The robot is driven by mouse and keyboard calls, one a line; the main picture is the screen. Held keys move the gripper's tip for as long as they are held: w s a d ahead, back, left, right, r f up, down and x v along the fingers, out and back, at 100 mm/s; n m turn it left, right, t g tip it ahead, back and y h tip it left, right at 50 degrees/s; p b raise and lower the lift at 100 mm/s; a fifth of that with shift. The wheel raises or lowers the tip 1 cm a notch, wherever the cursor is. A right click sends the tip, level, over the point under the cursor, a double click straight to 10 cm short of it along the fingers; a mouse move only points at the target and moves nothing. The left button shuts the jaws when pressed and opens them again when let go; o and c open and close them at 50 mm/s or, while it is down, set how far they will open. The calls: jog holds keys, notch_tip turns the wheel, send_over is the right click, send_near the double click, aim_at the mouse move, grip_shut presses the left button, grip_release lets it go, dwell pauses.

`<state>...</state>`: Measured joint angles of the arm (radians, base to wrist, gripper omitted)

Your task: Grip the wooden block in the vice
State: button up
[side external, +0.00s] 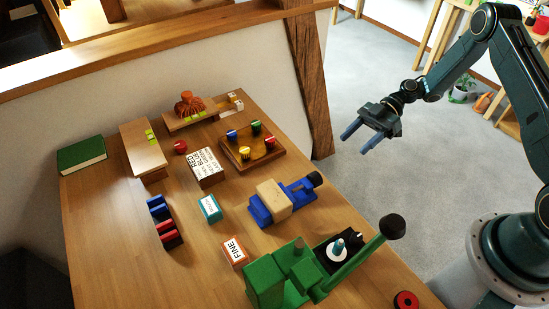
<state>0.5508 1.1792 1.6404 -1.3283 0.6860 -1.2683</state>
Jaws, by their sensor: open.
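The blue vice (262,214) stands on the wooden table, right of the middle, with its dark round handle knob (315,179) towards the right. The pale wooden block (274,197) sits at the vice, between its blue parts. I cannot tell whether the jaws touch the block. My gripper (359,138) is open and empty. It is in the air, up and to the right of the vice, well apart from it, with its two blue fingers pointing down-left.
A green lever press (268,280) with a black knob (392,227) stands in front of the vice. A wooden board with coloured knobs (232,158) lies behind it. Small boxes (209,208) are to its left. A timber post (312,90) rises behind the table.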

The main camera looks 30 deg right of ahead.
aim_at(315, 179)
jog(key=shift+a+f, duration=0.1)
jog(key=x, duration=1.3)
jog(key=shift+a+f, duration=0.2)
jog(key=shift+a, duration=0.1)
jog(key=shift+c, duration=0.5)
jog(key=c, duration=0.9)
jog(key=shift+m+g, duration=0.7)
jog(key=shift+m, duration=0.2)
jog(key=o, duration=1)
